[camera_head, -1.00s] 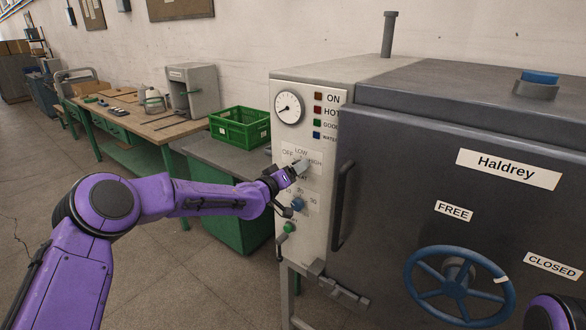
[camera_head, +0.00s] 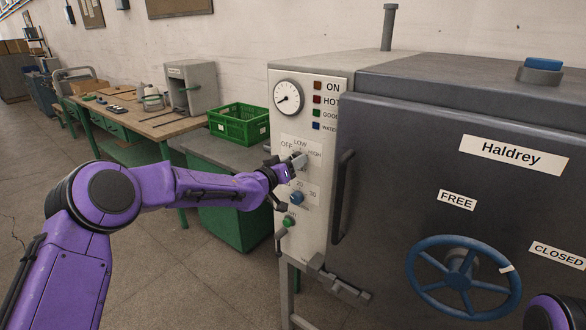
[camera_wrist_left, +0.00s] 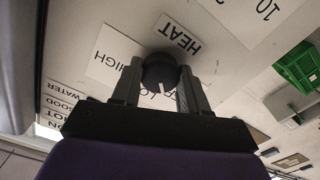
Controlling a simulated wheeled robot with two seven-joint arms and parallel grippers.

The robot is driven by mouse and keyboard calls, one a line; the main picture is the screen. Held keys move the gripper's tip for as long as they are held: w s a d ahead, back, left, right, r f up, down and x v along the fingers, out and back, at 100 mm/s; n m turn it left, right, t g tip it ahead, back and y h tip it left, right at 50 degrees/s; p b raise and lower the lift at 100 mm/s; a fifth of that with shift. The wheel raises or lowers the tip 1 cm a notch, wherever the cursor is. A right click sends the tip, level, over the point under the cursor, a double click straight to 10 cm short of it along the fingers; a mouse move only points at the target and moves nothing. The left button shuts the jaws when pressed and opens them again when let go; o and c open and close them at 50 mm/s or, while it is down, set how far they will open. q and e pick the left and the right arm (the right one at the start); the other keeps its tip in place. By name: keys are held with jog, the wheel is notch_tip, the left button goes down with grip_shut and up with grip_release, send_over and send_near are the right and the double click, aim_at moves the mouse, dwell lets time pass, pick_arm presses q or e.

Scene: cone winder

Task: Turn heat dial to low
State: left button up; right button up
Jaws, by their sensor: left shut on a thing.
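The heat dial (camera_wrist_left: 160,70) is a black round knob with a white mark, on a pale panel below the LOW, HIGH and OFF lettering. In the left wrist view its white mark points down the picture, toward the partly hidden LOW lettering. My left gripper (camera_head: 299,160) is shut on the dial, one finger on each side of it. In the head view the gripper hides most of the dial. My right gripper is not in view.
Below the dial are a blue knob (camera_head: 297,198) and a green knob (camera_head: 288,221). A black door handle (camera_head: 342,197) stands out just right of the panel. A green crate (camera_head: 239,124) sits on the bench to the left.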

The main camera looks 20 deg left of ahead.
pick_arm(q)
jog(key=shift+m+b, duration=3.05)
jog(key=shift+m, duration=1.15)
jog(key=o, duration=1.1)
jog(key=shift+c, duration=0.2)
jog(key=shift+s, duration=0.1)
